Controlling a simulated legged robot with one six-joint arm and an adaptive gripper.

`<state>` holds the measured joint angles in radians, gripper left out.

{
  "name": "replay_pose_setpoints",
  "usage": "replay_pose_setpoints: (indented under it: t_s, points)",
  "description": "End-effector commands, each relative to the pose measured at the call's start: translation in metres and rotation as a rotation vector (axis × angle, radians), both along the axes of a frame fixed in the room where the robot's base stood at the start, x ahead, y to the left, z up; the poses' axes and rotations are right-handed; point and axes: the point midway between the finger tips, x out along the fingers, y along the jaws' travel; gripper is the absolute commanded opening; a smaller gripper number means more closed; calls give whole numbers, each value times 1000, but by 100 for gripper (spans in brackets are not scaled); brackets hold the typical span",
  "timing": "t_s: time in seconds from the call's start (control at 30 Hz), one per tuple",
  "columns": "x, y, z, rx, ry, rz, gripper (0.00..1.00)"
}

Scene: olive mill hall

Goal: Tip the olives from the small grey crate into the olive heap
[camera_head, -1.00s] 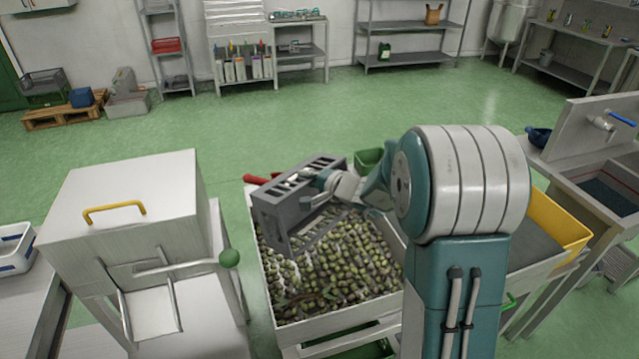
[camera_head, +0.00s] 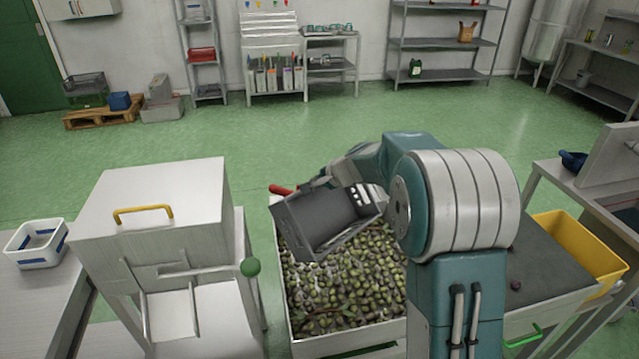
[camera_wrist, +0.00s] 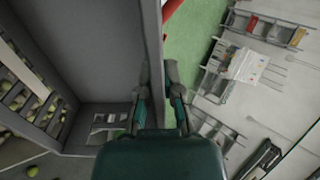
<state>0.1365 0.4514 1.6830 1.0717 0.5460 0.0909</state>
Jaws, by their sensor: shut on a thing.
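The small grey crate (camera_head: 299,224) is tipped steeply above the near-white bin (camera_head: 292,311) in the head view. Its open side faces partly toward me, and the inside that shows looks empty. The olive heap (camera_head: 345,285), green and dark, fills the bin below it. In the wrist view the crate (camera_wrist: 95,45) fills the left, and olives (camera_wrist: 38,158) show past and through its slats. My gripper (camera_wrist: 160,88) is shut on the crate's wall, with one finger on each side. In the head view my fingertips are hard to make out.
A white steel machine (camera_head: 150,215) with a yellow handle and green-knobbed lever stands close left of the bin. A yellow crate (camera_head: 580,245) and a dark worktop stand at the right. Green floor (camera_head: 300,140) is free behind the bin.

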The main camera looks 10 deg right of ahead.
Motion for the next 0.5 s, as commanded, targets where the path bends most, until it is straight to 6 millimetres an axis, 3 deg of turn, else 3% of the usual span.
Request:
replay_pose_setpoints:
  t_s: [0.5]
  points:
    - [18,13,-18,-119,198,3,0]
